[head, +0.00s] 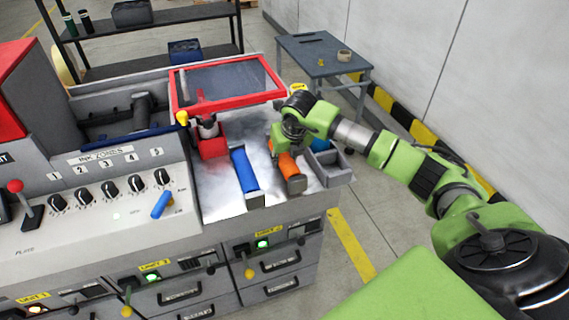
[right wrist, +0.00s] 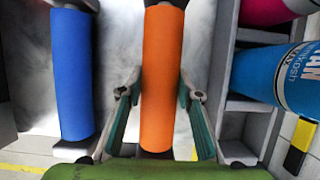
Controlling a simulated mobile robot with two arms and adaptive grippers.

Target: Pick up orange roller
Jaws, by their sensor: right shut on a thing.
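The orange roller (head: 286,165) lies on the metal top of the machine, between the blue roller and a grey tray. It also shows upright in the middle of the right wrist view (right wrist: 162,75). My right gripper (head: 283,145) is over its far part. In the right wrist view its two fingers (right wrist: 160,112) stand on either side of the orange roller, closed on it. Whether the roller is lifted off its rest I cannot tell. My left gripper is not in view.
A blue roller (head: 244,170) lies just left of the orange one; a grey tray (head: 343,178) with cans, one blue (right wrist: 270,75), is close on the right. A red-framed cover (head: 228,82) stands behind. A small table (head: 325,52) is at the back.

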